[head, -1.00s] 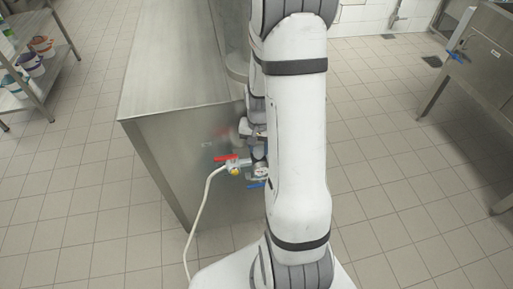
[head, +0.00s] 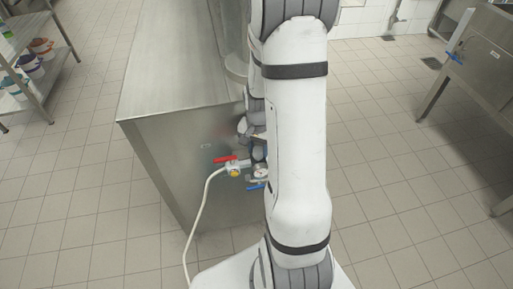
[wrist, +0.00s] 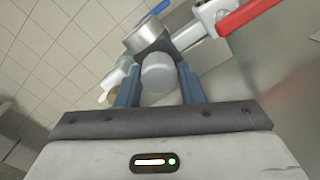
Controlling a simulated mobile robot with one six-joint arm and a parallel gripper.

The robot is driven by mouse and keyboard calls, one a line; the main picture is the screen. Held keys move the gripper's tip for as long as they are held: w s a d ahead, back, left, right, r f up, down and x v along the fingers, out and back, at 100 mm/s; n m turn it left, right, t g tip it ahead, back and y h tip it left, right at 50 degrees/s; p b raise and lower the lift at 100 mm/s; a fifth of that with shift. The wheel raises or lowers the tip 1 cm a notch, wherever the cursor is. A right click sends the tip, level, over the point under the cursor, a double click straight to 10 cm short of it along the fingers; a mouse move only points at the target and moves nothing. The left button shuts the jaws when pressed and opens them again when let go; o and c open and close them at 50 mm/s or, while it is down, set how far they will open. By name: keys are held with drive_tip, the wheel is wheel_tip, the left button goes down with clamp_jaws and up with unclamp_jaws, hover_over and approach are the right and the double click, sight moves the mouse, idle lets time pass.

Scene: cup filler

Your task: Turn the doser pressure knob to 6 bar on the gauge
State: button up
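The grey, rounded doser pressure knob (wrist: 158,76) sits between the two blue fingers of my gripper (wrist: 159,82) in the wrist view. The fingers lie close against both its sides and appear shut on it. Behind it is the round metal casing of the gauge (wrist: 143,36), seen from its side, so its dial is hidden there. In the head view the small white gauge face (head: 260,172) shows just left of my arm, too small to read. My arm hides the knob in the head view.
A red lever valve (head: 228,160) with a white hose is left of the gauge; a blue lever (head: 256,187) is below it. The steel counter (head: 170,150) stands close behind. Tiled floor is open to the right, up to a steel sink unit (head: 485,65).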

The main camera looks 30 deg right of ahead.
sight(258, 148)
drive_tip(key=o, duration=0.4)
drive_tip(key=shift+r, duration=0.1)
wheel_tip(258, 148, up, 8)
drive_tip(key=p, duration=0.5)
drive_tip(key=shift+w+p, duration=0.1)
drive_tip(key=shift+p, duration=0.3)
